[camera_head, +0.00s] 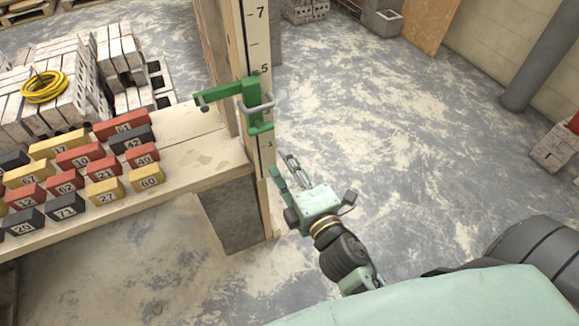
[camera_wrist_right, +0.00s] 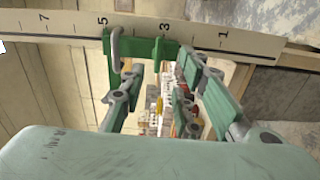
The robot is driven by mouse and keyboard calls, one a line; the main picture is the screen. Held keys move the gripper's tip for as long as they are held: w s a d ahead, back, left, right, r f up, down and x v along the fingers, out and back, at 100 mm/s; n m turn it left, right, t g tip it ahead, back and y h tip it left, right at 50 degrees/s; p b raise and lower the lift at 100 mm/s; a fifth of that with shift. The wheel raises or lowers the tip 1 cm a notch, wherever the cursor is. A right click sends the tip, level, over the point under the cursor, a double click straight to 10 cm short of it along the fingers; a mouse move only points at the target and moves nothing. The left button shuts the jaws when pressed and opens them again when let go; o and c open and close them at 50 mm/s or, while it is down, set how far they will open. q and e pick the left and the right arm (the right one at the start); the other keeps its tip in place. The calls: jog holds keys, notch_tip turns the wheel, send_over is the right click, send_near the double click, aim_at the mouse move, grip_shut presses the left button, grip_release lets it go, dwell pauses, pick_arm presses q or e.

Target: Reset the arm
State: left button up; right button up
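A green bracket (camera_head: 253,104) with a grey metal handle (camera_head: 258,106) sits on an upright post (camera_head: 256,45) marked with numbers. Its arm sticks out to the left over the plank. In the right wrist view the bracket (camera_wrist_right: 158,47) lies across the numbered face, ahead of my fingertips. My right gripper (camera_head: 283,170) is beside the post, below and right of the bracket. Its fingers (camera_wrist_right: 152,75) are spread wide in the wrist view, with nothing held between them. In the head view it appears apart from the bracket. My left gripper is out of view.
A wooden plank (camera_head: 198,158) at left carries several red, yellow and dark numbered blocks (camera_head: 106,168). Behind are stacked blocks (camera_head: 58,88) with a yellow hose coil (camera_head: 43,87). The concrete floor (camera_head: 400,130) to the right is mostly clear.

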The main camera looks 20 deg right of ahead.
jog(key=shift+s, duration=0.5)
jog(key=s+f+m+g, duration=0.3)
jog(key=s+f, duration=0.1)
jog(key=f, duration=0.8)
jog(key=s+f+m+g+p, duration=0.1)
jog(key=s+f+m+g, duration=0.15)
jog(key=f, duration=0.95)
jog(key=s+f+m+g, duration=0.3)
jog(key=s+f+g, duration=0.15)
jog(key=f, duration=0.75)
jog(key=s+d+f+m+g, duration=0.1)
jog(key=s+f+m+g, duration=0.1)
jog(key=s+f, duration=0.3)
jog(key=s+d+f+m+g+p, duration=0.1)
jog(key=s+f, duration=0.5)
jog(key=s, duration=0.7)
jog(key=s+d+f+m+g, duration=0.3)
jog(key=s+f+m+g, duration=0.1)
jog(key=s, duration=0.5)
jog(key=shift+s+f+h, duration=0.2)
jog(key=shift+f+h, duration=0.1)
jog(key=shift+f, duration=0.55)
